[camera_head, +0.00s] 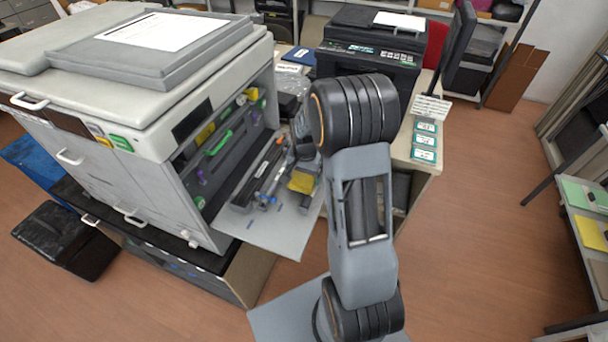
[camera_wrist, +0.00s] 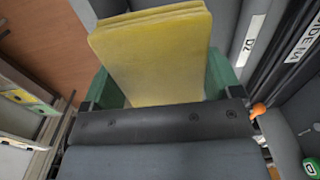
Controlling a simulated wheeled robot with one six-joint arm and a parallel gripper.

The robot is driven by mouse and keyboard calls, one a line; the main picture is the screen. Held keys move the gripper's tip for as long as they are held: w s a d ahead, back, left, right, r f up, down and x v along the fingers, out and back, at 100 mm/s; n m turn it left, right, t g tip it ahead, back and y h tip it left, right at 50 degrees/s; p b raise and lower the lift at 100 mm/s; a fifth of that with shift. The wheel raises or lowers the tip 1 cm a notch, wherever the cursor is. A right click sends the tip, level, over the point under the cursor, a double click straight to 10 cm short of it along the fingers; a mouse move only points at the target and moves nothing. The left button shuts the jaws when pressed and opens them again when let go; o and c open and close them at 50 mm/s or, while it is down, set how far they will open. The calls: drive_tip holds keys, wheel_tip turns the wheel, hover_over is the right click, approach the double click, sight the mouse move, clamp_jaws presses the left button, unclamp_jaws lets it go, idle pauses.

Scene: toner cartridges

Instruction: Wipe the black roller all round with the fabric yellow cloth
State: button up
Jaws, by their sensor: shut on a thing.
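The yellow cloth (camera_wrist: 150,50) is a flat folded pad of several layers. My gripper (camera_wrist: 160,85) is shut on it, with green finger parts showing at both sides. In the head view the cloth (camera_head: 302,183) hangs from my gripper (camera_head: 304,165) above the right part of the copier's open door. A long dark roller-like bar (camera_head: 258,170) lies to its left on that door, apart from the cloth as far as I can tell. In the wrist view, dark long bars (camera_wrist: 285,65) run at the right, beside the cloth. I cannot tell which one is the black roller.
The open copier (camera_head: 130,130) stands at the left, with coloured levers inside. Its lowered grey door (camera_head: 285,230) has bare room at the front. Grey parts with blue ends (camera_head: 268,188) lie on it. A black printer (camera_head: 370,50) stands on a desk behind my arm.

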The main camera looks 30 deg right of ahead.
drive_tip(key=shift+s+d, duration=0.1)
idle(0.3)
drive_tip(key=shift+s+d, duration=0.25)
drive_tip(key=shift+s, duration=0.05)
drive_tip(key=shift+s+d, duration=0.15)
drive_tip(key=shift+s+d+f, duration=0.1)
drive_tip(key=shift+s+d, duration=0.1)
drive_tip(key=shift+s, duration=0.05)
drive_tip(key=shift+s+d, duration=0.1)
drive_tip(key=shift+s+d+f+b, duration=0.15)
drive_tip(key=shift+s+d+b, duration=0.15)
drive_tip(key=shift+s, duration=0.05)
drive_tip(key=shift+s+d, duration=0.1)
drive_tip(key=shift+s+d, duration=0.25)
drive_tip(key=shift+s, duration=0.05)
